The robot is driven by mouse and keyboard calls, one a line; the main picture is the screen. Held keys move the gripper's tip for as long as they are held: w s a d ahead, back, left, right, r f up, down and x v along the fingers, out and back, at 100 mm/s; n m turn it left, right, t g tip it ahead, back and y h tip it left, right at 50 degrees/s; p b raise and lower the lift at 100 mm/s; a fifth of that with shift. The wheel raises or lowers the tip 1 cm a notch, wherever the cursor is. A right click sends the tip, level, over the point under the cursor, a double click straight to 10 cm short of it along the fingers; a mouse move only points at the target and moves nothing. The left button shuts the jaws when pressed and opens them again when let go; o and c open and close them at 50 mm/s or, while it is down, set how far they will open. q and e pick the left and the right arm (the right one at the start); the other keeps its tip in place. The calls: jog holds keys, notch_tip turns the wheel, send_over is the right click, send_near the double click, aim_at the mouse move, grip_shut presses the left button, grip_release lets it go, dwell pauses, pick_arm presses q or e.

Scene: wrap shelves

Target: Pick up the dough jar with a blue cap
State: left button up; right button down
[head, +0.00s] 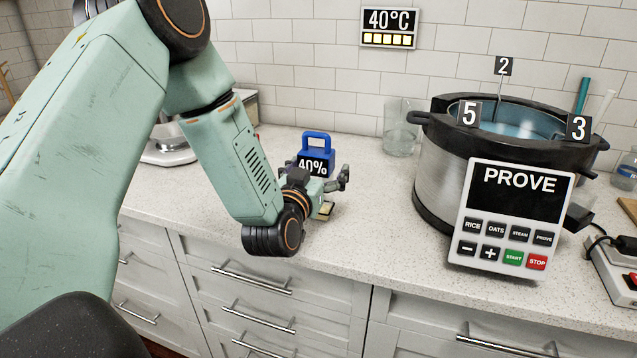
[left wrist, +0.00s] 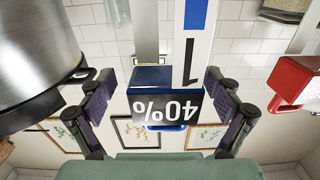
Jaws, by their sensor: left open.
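The dough jar has a blue cap with a loop handle (head: 317,141) and a black "40%" label (head: 313,166). It stands on the counter, and its lower part is hidden behind my left gripper. My left gripper (head: 331,187) is right at the jar with its fingers spread. In the left wrist view, the "40%" label (left wrist: 166,108) appears upside down between the two open fingers of my left gripper (left wrist: 160,82). Visible gaps separate the label from the fingers. My right gripper is not in view.
A large steel cooker (head: 437,160) with a "PROVE" panel (head: 516,190) stands to the right. A clear glass beaker (head: 401,128) stands behind, near the tiled wall. A scale (head: 168,148) sits at the left. A red object (left wrist: 293,82) shows in the wrist view. Counter before the cooker (head: 380,230) is clear.

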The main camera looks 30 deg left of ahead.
pick_arm(q)
jog(key=shift+s+a+f, duration=0.1)
jog(key=shift+a, duration=0.3)
jog(key=shift+c, duration=1.3)
jog(key=shift+d, duration=0.35)
jog(key=c, duration=0.5)
jog(key=shift+a, duration=0.25)
jog(key=c, duration=0.4)
jog(key=shift+c, duration=1.4)
jog(key=shift+d, duration=0.15)
